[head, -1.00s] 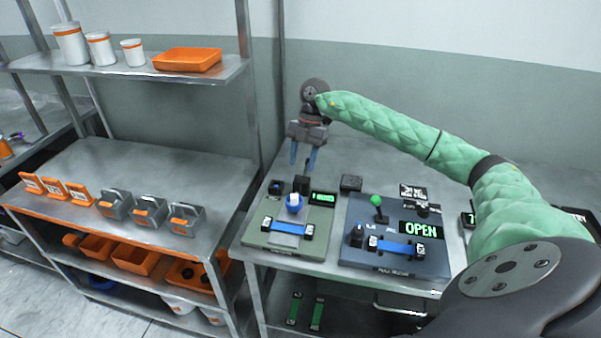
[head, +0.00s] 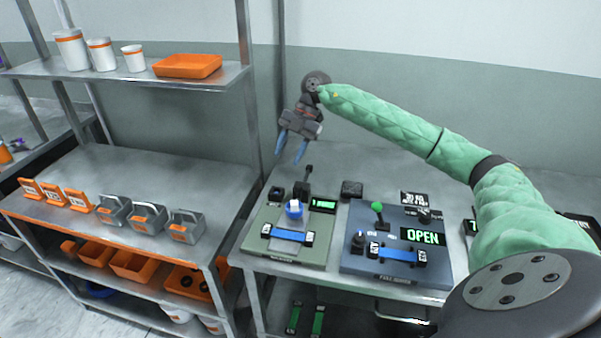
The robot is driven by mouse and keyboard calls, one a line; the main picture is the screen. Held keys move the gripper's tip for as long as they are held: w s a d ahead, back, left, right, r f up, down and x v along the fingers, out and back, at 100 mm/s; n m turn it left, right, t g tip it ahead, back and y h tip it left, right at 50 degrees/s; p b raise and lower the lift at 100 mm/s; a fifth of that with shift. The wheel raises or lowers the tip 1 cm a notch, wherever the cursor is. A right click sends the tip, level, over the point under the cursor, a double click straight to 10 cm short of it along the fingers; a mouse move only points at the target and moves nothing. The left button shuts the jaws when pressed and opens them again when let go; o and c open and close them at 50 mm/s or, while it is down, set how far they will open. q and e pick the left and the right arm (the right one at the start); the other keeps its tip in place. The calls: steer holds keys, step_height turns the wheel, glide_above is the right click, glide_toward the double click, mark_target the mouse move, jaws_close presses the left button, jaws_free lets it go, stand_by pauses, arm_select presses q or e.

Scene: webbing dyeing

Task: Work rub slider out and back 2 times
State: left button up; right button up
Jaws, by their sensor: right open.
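The grey-green device (head: 318,253) on the right-hand bench carries a blue webbing strip (head: 288,235) between two white-and-black clamps. Behind the strip is a blue round part with a white top (head: 293,209). At its back stands a black block with an upright dark handle (head: 308,175). I cannot tell for certain which part is the rub slider. My right gripper (head: 290,152) is open and empty, tilted, with blue fingertips pointing down. It hangs above and behind the device, apart from the handle in the picture. My left gripper is not in view.
A dark blue-grey device (head: 350,262) with a green-knobbed lever (head: 377,208) and an "OPEN" display (head: 423,238) stands to the right. A small black box (head: 352,189) sits behind. A steel shelf (head: 195,163) with grey and orange containers stands at left.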

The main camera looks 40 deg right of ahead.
steer(key=w+a+r+t+y, duration=0.3)
steer(key=a+r+y, duration=0.2)
steer(key=r, duration=0.2)
steer(key=w+a+r+t+y, duration=0.4)
steer(key=a+r, duration=0.1)
steer(key=r, duration=0.3)
steer(key=w+d+r+m+t+h, duration=0.55)
steer(key=w+m+t, duration=0.25)
steer(key=m+t, duration=0.25)
steer(key=m+g+h+p, duration=0.25)
steer(key=g+h, duration=0.75)
steer(key=g, duration=0.7)
glide_above(299, 185)
steer(key=shift+t, duration=0.25)
steer(key=f, duration=2.1)
steer(key=shift+w+f+b, duration=0.25)
steer(key=shift+w+b, duration=0.05)
steer(key=shift+b, duration=0.1)
steer(key=shift+s+f, duration=0.1)
steer(key=shift+s, duration=0.1)
steer(key=shift+f, duration=0.25)
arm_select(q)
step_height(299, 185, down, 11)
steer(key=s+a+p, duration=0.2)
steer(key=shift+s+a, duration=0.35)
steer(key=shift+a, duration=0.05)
arm_select(e)
steer(key=shift+f, duration=3.6)
